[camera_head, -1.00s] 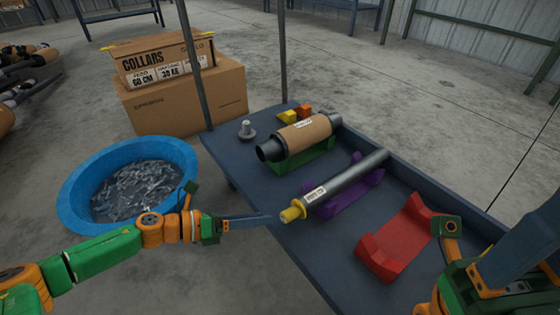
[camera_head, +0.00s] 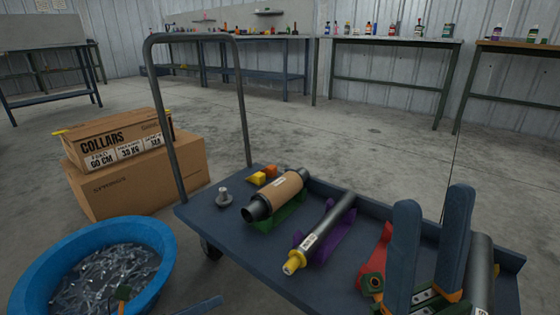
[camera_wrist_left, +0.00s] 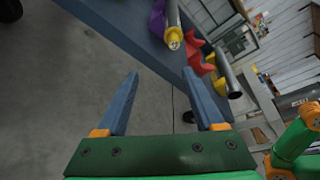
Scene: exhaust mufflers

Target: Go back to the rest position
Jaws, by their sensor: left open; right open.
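A tan-wrapped muffler (camera_head: 280,193) lies on a green cradle. A thin grey pipe with a yellow end (camera_head: 318,235) lies on a purple cradle. The red cradle (camera_head: 376,256) is partly hidden by my right gripper. A grey cylinder (camera_head: 482,270) shows behind that gripper.
The blue cart (camera_head: 225,245) has a tall handle (camera_head: 160,115) at its left. A blue tub of metal parts (camera_head: 155,240) and stacked boxes (camera_head: 140,183) stand left of it. Workbenches (camera_head: 390,42) line the back wall. Floor between is clear.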

